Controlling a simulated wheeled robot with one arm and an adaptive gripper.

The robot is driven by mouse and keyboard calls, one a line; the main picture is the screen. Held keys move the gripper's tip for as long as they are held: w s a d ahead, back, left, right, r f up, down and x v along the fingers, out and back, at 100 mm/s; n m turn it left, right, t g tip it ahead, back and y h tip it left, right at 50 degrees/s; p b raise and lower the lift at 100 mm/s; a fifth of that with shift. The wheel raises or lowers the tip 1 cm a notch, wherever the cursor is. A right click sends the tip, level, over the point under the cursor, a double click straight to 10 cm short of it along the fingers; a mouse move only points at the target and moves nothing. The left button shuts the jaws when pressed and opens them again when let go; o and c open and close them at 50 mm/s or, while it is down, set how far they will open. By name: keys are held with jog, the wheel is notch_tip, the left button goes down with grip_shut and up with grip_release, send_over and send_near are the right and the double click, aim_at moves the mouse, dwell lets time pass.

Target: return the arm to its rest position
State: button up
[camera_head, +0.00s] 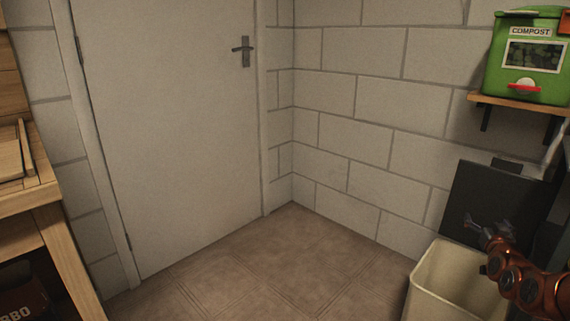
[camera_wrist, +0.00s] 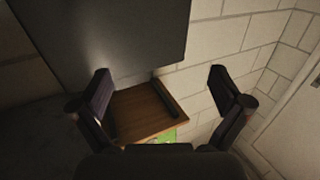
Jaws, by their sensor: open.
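My arm reaches in from the lower right of the head view, its copper-coloured links ending in my small dark gripper (camera_head: 486,228). The gripper is in front of a dark flat panel and above a cream bin. In the wrist view my gripper (camera_wrist: 160,75) shows two dark fingers spread wide apart, with nothing held between them. Beyond the fingers are a wooden shelf (camera_wrist: 150,108) and the dark panel (camera_wrist: 110,35). Most of the arm is cut off by the head view's edge.
A cream bin (camera_head: 425,290) stands on the floor below my gripper. A green compost box (camera_head: 497,70) sits on a wall shelf (camera_head: 520,105) at upper right. A closed door (camera_head: 165,120) is at the back. A wooden bench (camera_head: 30,195) is at left. The middle floor is clear.

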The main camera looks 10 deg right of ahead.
jog(key=w+a+r+n+y+p, duration=0.1)
jog(key=w+a+r+y+p, duration=0.2)
jog(key=a+r+p, duration=0.4)
jog(key=s+a+r+n+g+y+p, duration=0.15)
jog(key=a+r+p, duration=0.25)
jog(key=a, duration=0.5)
jog(key=s+a+r+n+g+y+p, duration=0.1)
jog(key=s+a+r+g+y+p, duration=0.25)
jog(key=a, duration=0.55)
jog(key=s+a+r+n+g+p, duration=0.1)
jog(key=a+r+g+p, duration=0.1)
jog(key=a+r+p, duration=0.35)
jog(key=s+a+r+g+p, duration=0.3)
jog(key=s+a+r+p, duration=0.3)
jog(key=s, duration=0.6)
jog(key=s+a+r+g+p, duration=0.4)
jog(key=s+a+r+p, duration=0.2)
jog(key=s, duration=0.6)
jog(key=s+a+r+g+p, duration=0.3)
jog(key=s+a+r+p, duration=0.3)
jog(key=s, duration=0.7)
notch_tip(320, 180, up, 2)
jog(key=n+p, duration=0.1)
jog(key=p, duration=0.3)
jog(key=shift+g, duration=0.3)
